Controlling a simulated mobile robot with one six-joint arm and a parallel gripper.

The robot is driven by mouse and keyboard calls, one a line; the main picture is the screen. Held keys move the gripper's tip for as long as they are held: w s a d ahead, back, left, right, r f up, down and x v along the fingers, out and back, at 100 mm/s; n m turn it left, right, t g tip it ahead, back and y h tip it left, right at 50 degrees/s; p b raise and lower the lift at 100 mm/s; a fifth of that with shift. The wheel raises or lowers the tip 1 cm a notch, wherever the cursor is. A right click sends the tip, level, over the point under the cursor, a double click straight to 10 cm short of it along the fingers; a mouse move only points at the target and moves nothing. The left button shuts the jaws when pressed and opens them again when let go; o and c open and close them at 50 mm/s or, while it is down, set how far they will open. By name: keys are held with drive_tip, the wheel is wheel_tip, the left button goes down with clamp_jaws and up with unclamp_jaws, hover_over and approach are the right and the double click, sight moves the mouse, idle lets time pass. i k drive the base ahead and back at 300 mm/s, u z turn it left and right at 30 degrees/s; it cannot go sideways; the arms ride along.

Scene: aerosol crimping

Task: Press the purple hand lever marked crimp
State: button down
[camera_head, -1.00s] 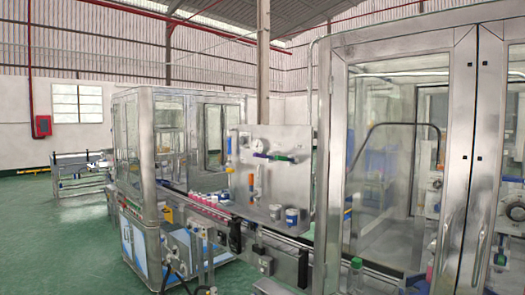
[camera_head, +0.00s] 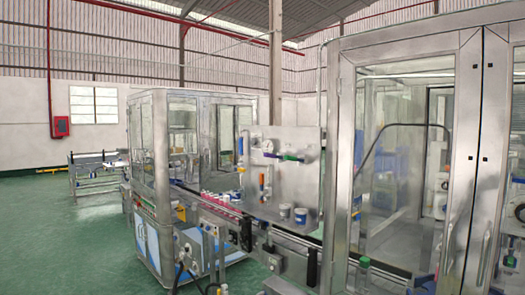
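A steel panel (camera_head: 312,188) stands behind the conveyor near the middle of the view. It carries a small blue-purple handle (camera_head: 270,154), with a green handle (camera_head: 293,158) to its right. An upright orange handle (camera_head: 262,183) is below, and a blue handle (camera_head: 241,146) is at the panel's left edge. The handles are small and any markings are too small to read, so I cannot tell for sure which one is marked crimp. My gripper is not in view, and nothing is seen touching the handles.
A conveyor (camera_head: 220,206) runs in front of the panel, with a row of pink-red items. Two white-and-blue tubs (camera_head: 285,211) stand by the panel's foot. Glazed steel cabinets stand left (camera_head: 162,125) and right (camera_head: 340,150). Green floor (camera_head: 85,235) is open at left.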

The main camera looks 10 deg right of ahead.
sight(281, 158)
drive_tip(key=z, duration=0.05)
drive_tip(key=i, duration=0.9)
